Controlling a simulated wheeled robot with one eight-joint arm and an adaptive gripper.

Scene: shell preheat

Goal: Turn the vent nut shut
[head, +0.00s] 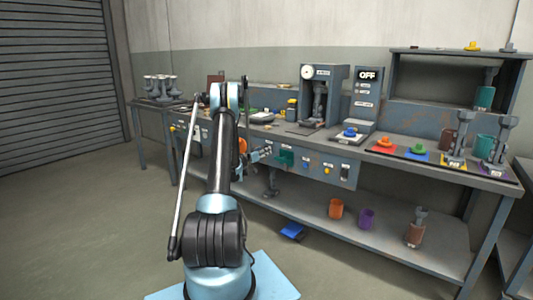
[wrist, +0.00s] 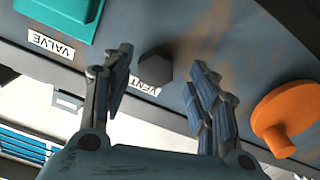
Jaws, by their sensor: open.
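The vent nut (wrist: 155,73) is a dark grey hexagonal nut on the grey panel in the wrist view. A white label partly reading VENT (wrist: 148,86) lies beside it, partly covered. My gripper (wrist: 161,62) is open, with one finger to the left of the nut and one to the right. Gaps show between the nut and both fingers, and nothing is held. How far the fingertips are from the panel is hard to tell. In the head view my gripper (head: 259,155) is at the bench's front panel, and the nut cannot be made out there.
An orange handle (wrist: 285,117) sticks out close to the right finger. A teal part (wrist: 62,14) with a VALVE label (wrist: 51,44) is at upper left. The bench (head: 345,145) carries a press and colored pads with parts. Open floor (head: 90,215) lies left.

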